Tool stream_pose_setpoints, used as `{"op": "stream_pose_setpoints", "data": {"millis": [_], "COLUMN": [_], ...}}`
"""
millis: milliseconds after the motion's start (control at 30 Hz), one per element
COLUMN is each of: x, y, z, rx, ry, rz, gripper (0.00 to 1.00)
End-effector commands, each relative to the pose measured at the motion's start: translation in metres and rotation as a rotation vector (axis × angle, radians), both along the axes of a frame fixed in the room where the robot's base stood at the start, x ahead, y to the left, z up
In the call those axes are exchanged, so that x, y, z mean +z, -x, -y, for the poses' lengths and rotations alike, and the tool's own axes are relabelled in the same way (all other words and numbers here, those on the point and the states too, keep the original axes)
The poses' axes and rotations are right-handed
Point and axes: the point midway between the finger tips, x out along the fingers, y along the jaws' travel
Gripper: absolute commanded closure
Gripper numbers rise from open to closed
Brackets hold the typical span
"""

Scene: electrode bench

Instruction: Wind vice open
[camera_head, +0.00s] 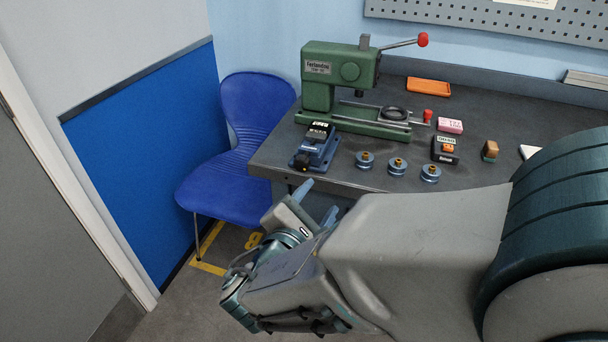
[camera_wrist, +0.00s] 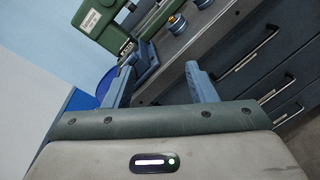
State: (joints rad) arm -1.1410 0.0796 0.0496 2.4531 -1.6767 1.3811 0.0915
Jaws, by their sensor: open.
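The small blue vice (camera_head: 316,150) sits at the bench's front left corner, with a dark knob at its near end. Whether its jaws are open or closed is too small to tell. In the wrist view the vice (camera_wrist: 146,62) is partly hidden behind a finger. My gripper (camera_head: 318,200) is open and empty, in front of and below the bench edge, apart from the vice. In the wrist view its two blue fingers (camera_wrist: 160,85) stand wide apart with nothing between them.
A green press (camera_head: 330,75) with a red-knobbed lever stands behind the vice. Several blue round parts (camera_head: 397,166) lie to its right, near a switch box (camera_head: 445,149). A blue chair (camera_head: 235,150) stands left of the bench. Drawers with handles (camera_wrist: 262,48) line the bench front.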

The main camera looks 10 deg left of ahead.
Motion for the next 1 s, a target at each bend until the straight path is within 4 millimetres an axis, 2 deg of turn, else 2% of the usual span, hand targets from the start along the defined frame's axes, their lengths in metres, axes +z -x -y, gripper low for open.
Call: {"op": "stream_pose_setpoints", "data": {"millis": [33,100,233,333,467,800,1000], "x": [-0.008,-0.008,-0.008,-0.007,-0.006,-0.007,-0.007], "y": [0.007,0.014,0.019,0.012,-0.010,-0.082,-0.108], "z": [-0.020,-0.039,-0.055,-0.057,-0.056,-0.056,-0.056], "rx": [0.068,0.136,0.195,0.201,0.197,0.195,0.197], "ry": [0.025,0.047,0.064,0.066,0.065,0.066,0.066], "rz": [0.029,0.062,0.093,0.096,0.096,0.095,0.094], "gripper": [0.49,0.49,0.49,0.49,0.49,0.49,0.49]}}
